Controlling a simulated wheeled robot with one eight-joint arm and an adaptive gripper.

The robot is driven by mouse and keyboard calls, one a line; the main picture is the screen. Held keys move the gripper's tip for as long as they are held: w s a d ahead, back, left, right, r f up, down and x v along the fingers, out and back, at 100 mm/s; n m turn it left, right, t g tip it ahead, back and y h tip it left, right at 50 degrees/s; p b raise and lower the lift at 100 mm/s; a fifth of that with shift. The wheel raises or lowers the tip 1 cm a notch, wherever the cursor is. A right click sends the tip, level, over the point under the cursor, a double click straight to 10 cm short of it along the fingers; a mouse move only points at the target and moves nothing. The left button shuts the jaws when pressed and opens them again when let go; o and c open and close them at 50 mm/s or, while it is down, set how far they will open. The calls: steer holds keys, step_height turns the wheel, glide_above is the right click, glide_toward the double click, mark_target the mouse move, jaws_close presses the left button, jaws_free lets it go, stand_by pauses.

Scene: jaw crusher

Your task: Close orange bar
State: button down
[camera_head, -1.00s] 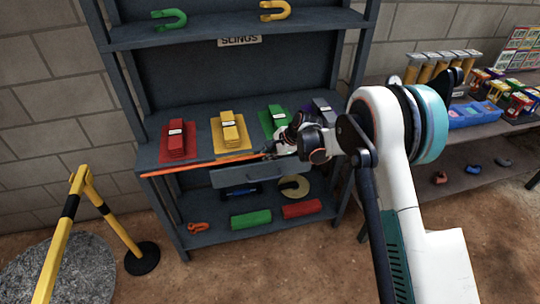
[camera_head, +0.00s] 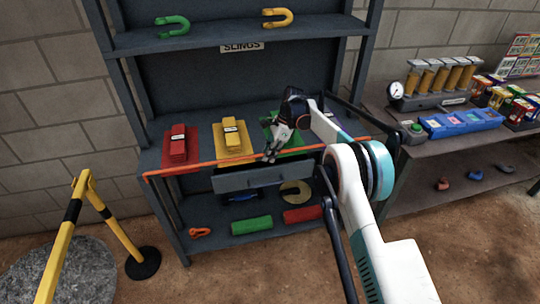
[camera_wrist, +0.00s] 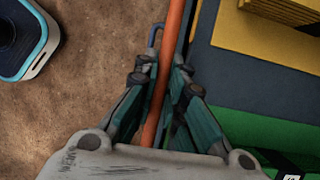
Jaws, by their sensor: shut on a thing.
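The orange bar (camera_head: 215,164) is a thin rod that runs level along the front edge of the slings shelf, from the left post toward the right side. In the wrist view the bar (camera_wrist: 172,45) passes between the fingers. My gripper (camera_head: 269,155) is at the shelf's front edge, right of the bar's middle, with its fingers pointing down. In the wrist view my gripper (camera_wrist: 163,82) is shut around the bar, with a finger on each side. The bar's left end is at the left post; its right end is partly hidden by my arm.
Red (camera_head: 178,144), yellow (camera_head: 231,133) and green slings lie on the shelf behind the bar. A grey drawer (camera_head: 255,177) hangs below the shelf. A yellow-black barrier (camera_head: 66,225) stands at left. A side table (camera_head: 398,120) with gauges and blue bins stands at right.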

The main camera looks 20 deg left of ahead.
stand_by(0.5)
steer(key=c, duration=1.7)
jaws_free()
steer(key=shift+a+f, duration=0.1)
steer(key=shift+o, duration=0.2)
steer(key=shift+w, duration=0.1)
steer(key=v, duration=1.2)
steer(key=shift+a, duration=0.1)
